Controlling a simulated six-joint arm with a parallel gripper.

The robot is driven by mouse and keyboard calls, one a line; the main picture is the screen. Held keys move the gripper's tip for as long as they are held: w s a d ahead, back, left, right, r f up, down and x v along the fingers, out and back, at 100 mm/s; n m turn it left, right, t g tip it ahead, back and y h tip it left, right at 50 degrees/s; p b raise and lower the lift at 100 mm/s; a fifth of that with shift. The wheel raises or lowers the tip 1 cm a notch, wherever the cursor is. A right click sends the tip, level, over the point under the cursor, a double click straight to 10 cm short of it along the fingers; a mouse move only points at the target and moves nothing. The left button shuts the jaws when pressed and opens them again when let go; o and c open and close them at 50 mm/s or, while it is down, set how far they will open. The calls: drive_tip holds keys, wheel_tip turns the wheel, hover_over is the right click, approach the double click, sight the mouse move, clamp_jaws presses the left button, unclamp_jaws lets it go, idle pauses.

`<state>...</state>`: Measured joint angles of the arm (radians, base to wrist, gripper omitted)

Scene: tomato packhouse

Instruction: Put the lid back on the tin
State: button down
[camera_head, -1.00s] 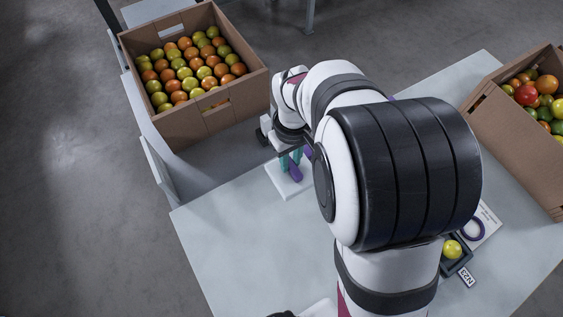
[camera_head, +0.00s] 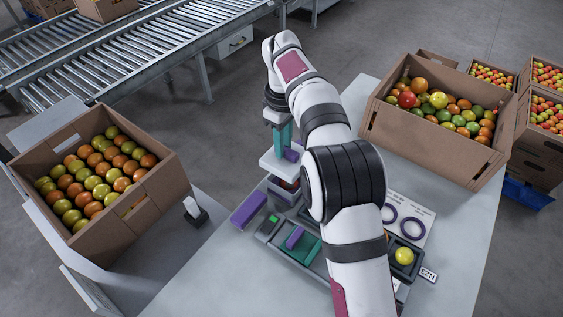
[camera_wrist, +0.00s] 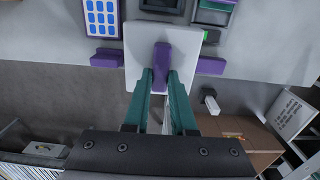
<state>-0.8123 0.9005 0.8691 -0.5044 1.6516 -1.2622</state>
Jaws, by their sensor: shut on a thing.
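My gripper (camera_wrist: 161,85) has teal fingers shut on the purple handle (camera_wrist: 161,62) of a square white lid (camera_wrist: 185,48). In the head view my gripper (camera_head: 283,140) points down, with the white lid (camera_head: 270,163) level below it. The lid is above a dark, box-like thing (camera_head: 284,190) with orange-brown showing at its top. This may be the tin, but the lid and my arm hide much of it. I cannot tell whether the lid touches it. In the wrist view the lid covers whatever is directly beneath it.
A purple block (camera_head: 249,210) lies near the table's left edge. Beside it are a grey tray with a green piece (camera_head: 273,219) and a teal tray (camera_head: 305,249). A yellow tomato (camera_head: 404,256) sits right of my arm. Tomato crates (camera_head: 150,195) (camera_head: 430,145) stand on both sides.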

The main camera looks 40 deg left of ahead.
sight(286, 160)
drive_tip(key=shift+w+a, duration=0.15)
drive_tip(key=shift+w, duration=0.7)
drive_tip(key=shift+f, duration=3.2)
drive_tip(key=shift+f, duration=0.65)
drive_tip(key=c, duration=0.7)
unclamp_jaws()
drive_tip(key=shift+c, duration=1.4)
drive_tip(key=shift+r, duration=3)
